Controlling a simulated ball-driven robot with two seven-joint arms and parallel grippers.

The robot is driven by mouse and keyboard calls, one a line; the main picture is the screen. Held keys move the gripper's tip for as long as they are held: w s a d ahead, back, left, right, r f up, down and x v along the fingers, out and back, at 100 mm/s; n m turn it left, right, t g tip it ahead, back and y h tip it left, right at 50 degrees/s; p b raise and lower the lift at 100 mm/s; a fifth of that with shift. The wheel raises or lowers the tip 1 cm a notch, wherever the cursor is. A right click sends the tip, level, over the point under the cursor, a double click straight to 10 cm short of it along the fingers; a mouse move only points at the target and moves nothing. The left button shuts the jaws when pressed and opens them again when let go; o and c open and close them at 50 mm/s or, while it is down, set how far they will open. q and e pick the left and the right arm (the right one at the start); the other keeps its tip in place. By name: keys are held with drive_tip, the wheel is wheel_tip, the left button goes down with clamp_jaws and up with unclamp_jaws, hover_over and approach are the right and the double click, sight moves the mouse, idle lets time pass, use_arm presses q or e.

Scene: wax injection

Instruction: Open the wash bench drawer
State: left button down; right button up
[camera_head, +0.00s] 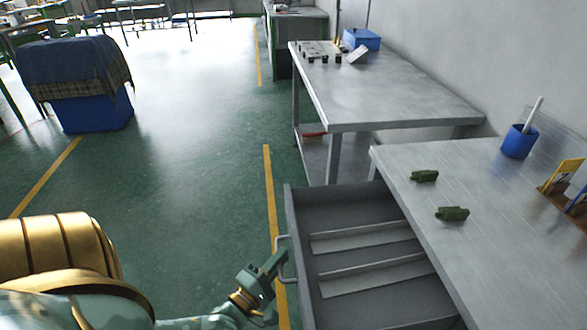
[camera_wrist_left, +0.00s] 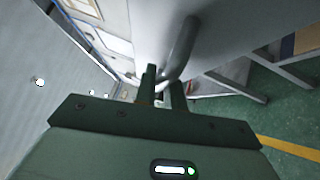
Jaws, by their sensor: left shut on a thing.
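The wash bench (camera_head: 487,190) stands at the right in the head view. Its grey drawer (camera_head: 340,240) is pulled out to the left, and its inside shows with light strips across the bottom. The drawer's bar handle (camera_head: 279,246) is on its left front face. My left gripper (camera_head: 277,262) is shut on the handle in the head view. In the left wrist view, the two fingers (camera_wrist_left: 163,88) stand at the curved grey handle (camera_wrist_left: 181,48), with the drawer front (camera_wrist_left: 225,30) behind it. My right gripper is not in view.
Two green pieces (camera_head: 452,213) and a blue cup (camera_head: 518,141) are on the bench top. A second metal table (camera_head: 390,95) stands beyond the drawer. A blue crate under a cloth (camera_head: 95,115) is at the far left. The green floor left of the drawer is clear.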

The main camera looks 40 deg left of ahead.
use_arm(q)
drive_tip(key=shift+s+a+f, duration=0.1)
drive_tip(key=shift+s+a, duration=0.1)
drive_tip(key=shift+s, duration=0.1)
drive_tip(key=c, duration=1.5)
unclamp_jaws()
drive_tip(key=s+d+f+p, duration=0.1)
drive_tip(key=s+d+f, duration=0.1)
drive_tip(key=s, duration=1.4)
drive_tip(key=shift+p, duration=0.3)
drive_tip(key=shift+d+f, duration=0.1)
